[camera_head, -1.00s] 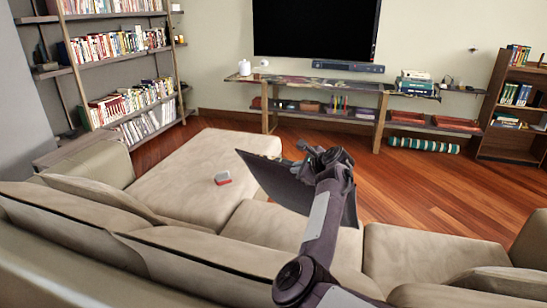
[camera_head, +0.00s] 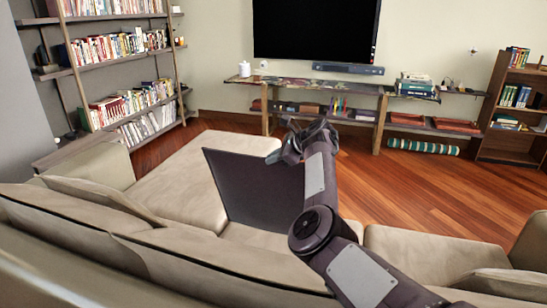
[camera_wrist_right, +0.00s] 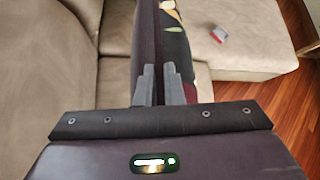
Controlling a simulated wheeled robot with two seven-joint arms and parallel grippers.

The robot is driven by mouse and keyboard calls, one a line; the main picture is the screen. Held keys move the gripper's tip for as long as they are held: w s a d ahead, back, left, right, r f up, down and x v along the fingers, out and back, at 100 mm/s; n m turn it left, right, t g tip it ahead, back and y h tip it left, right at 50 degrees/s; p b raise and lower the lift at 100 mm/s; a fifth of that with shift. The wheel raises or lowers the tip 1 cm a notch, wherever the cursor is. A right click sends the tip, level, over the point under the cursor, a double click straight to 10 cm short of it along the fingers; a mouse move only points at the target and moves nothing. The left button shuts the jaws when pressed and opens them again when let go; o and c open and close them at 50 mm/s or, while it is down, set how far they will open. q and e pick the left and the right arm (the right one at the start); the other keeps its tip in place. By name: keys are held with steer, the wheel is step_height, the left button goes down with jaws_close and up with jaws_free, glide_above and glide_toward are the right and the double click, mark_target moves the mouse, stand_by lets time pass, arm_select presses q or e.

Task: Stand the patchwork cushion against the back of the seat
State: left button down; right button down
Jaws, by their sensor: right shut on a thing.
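The patchwork cushion (camera_head: 245,188) stands roughly upright over the sofa seat, its plain dark face toward the head camera. In the right wrist view its edge (camera_wrist_right: 145,30) shows, with the patterned face on the right side. My right gripper (camera_head: 287,150) is shut on the cushion's edge near its upper right corner; the fingers also show in the wrist view (camera_wrist_right: 160,86). The beige sofa's back (camera_head: 190,248) runs along the near side, and the seat (camera_head: 258,236) lies beyond it. I cannot tell whether the cushion touches seat or back. My left gripper is not in view.
The chaise part (camera_head: 180,185) extends away at the left. A small red and white object (camera_wrist_right: 219,33) lies on it. Another seat cushion (camera_head: 420,250) is to the right. A low shelf table (camera_head: 320,85) stands at the far wall, with open wooden floor before it.

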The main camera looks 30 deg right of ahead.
steer(key=shift+r+p, duration=0.35)
steer(key=shift+r, duration=0.15)
steer(key=s+a+f+p, duration=0.5)
steer(key=s+a+f, duration=0.2)
steer(key=a+f, duration=0.2)
steer(key=shift+s+f, duration=0.4)
steer(key=shift+f, duration=0.05)
steer(key=c, duration=1.5)
jaws_free()
steer(key=shift+s+f, duration=0.1)
